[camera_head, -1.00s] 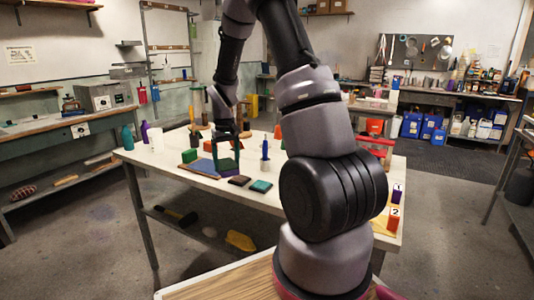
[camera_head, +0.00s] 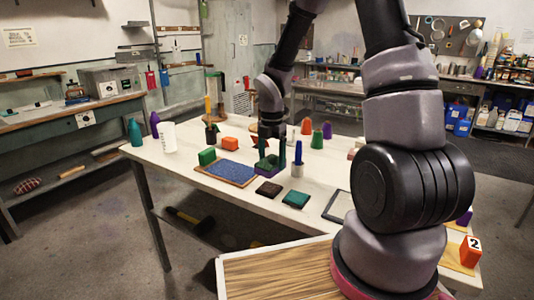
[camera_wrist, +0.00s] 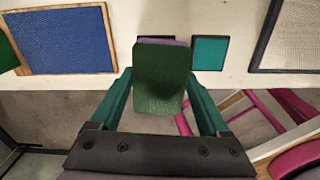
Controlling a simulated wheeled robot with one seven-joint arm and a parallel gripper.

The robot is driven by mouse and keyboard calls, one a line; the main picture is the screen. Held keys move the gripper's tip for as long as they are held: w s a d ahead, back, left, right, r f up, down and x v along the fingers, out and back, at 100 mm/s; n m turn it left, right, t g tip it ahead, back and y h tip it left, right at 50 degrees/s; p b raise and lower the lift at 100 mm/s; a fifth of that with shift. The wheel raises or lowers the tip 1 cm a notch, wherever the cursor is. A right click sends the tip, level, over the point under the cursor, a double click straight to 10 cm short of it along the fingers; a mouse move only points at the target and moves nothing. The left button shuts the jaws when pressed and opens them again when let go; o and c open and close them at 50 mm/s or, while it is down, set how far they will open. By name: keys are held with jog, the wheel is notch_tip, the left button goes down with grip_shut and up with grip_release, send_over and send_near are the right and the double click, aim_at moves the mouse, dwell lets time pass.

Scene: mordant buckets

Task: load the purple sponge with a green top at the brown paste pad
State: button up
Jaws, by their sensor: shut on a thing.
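My gripper (camera_head: 270,162) is shut on the purple sponge with a green top. In the wrist view the sponge's green top (camera_wrist: 160,80) faces the camera between my green fingers, with a thin purple strip (camera_wrist: 165,41) at its far edge. The brown paste pad (camera_head: 268,189) lies on the white table just in front of and below my gripper in the head view. In the wrist view the held sponge hides most of that pad. The sponge appears above the table; I cannot tell its exact height.
A teal pad (camera_head: 296,199) lies right of the brown pad, and a blue pad (camera_head: 230,172) lies left. A green block (camera_head: 207,157) and an orange block (camera_head: 230,143) stand farther left. A framed panel (camera_head: 338,206) lies to the right.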

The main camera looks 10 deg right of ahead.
aim_at(269, 187)
jog(key=shift+w+a+n, duration=0.15)
jog(key=shift+a+n, duration=0.05)
jog(key=shift+n, duration=0.6)
jog(key=shift+f, duration=3)
jog(key=shift+f, duration=0.55)
jog(key=shift+r, duration=3.55)
